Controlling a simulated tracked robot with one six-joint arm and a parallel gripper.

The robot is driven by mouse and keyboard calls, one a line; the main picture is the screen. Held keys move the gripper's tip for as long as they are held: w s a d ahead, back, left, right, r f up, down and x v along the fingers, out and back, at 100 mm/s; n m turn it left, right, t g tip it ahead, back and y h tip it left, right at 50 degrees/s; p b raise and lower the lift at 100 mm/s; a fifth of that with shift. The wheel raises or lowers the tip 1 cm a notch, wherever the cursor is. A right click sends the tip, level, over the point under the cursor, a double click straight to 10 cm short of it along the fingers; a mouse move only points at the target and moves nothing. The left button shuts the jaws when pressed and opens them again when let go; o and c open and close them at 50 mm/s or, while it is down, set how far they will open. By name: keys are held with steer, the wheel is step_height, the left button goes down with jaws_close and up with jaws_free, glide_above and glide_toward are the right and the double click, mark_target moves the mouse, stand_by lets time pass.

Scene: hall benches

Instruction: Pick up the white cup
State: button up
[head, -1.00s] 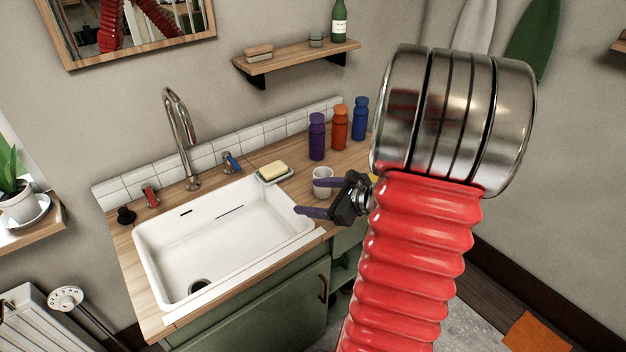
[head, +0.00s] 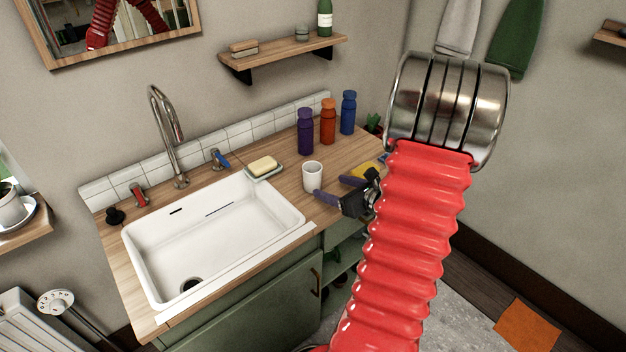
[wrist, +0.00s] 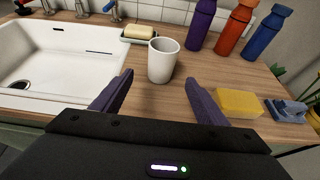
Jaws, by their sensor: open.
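The white cup (head: 313,177) stands upright on the wooden counter, to the right of the sink. It also shows in the wrist view (wrist: 163,62), beyond and roughly between my fingertips. My gripper (head: 336,187) is open and empty at the counter's front part, just right of and nearer than the cup. In the wrist view my gripper's two purple fingers (wrist: 161,82) are spread apart, with bare wood between them. The cup is not between the fingers; a gap to it seems to remain in the wrist view.
A soap bar on a dish (head: 263,168) lies left of the cup by the sink (head: 150,250). Purple (head: 305,132), orange (head: 328,122) and blue bottles (head: 348,113) stand behind. A yellow sponge (wrist: 238,103) and a blue-grey object (wrist: 286,110) lie right of my right finger.

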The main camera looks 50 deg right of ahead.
mark_target(318, 182)
steer(key=x, duration=0.6)
steer(key=shift+w, duration=0.1)
steer(key=shift+x, duration=2.5)
steer(key=shift+d+r, duration=0.1)
steer(key=shift+d, duration=0.05)
steer(key=shift+c, duration=0.5)
steer(key=c, duration=1.1)
